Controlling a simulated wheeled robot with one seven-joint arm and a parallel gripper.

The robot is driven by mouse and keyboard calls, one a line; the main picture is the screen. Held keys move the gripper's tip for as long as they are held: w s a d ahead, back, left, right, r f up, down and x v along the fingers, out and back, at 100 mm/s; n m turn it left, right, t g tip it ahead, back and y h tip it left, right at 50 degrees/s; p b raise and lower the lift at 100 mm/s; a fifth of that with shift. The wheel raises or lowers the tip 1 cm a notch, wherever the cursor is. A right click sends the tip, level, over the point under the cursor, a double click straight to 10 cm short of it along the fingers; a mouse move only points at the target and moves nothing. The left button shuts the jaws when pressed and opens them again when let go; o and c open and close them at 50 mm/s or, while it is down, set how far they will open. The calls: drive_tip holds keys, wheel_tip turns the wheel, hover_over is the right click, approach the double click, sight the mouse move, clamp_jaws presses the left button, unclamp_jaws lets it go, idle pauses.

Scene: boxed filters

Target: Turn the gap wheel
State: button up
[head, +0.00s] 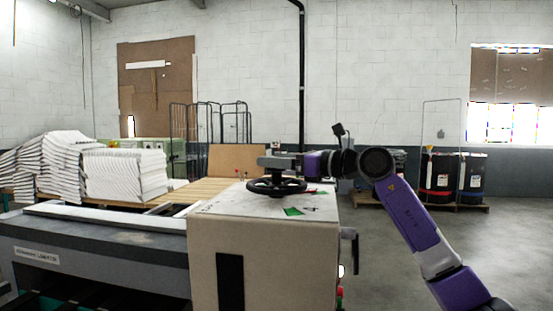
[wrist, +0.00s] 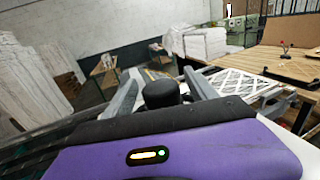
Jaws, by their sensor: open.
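The gap wheel (head: 277,187) is a black handwheel lying flat on top of a beige machine housing (head: 265,240) in the head view. My gripper (head: 268,162) reaches in from the right, just above the wheel and overlapping its hub in the picture. In the wrist view my gripper (wrist: 162,88) has two grey fingers spread apart. A black rounded knob (wrist: 160,94) shows between them, apparently part of the wheel. I cannot tell whether a finger touches it. The rim of the wheel is hidden in the wrist view.
A grey machine bed (head: 100,245) extends left of the housing. Stacks of white pleated filters (head: 125,174) lie behind at the left, near a wooden table (head: 190,190). Dark drums (head: 440,178) stand on a pallet at the right. The floor (head: 400,240) right of the housing is clear.

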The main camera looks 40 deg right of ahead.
clamp_jaws()
drive_tip(key=shift+n+g+y, duration=0.3)
drive_tip(key=shift+y, duration=0.3)
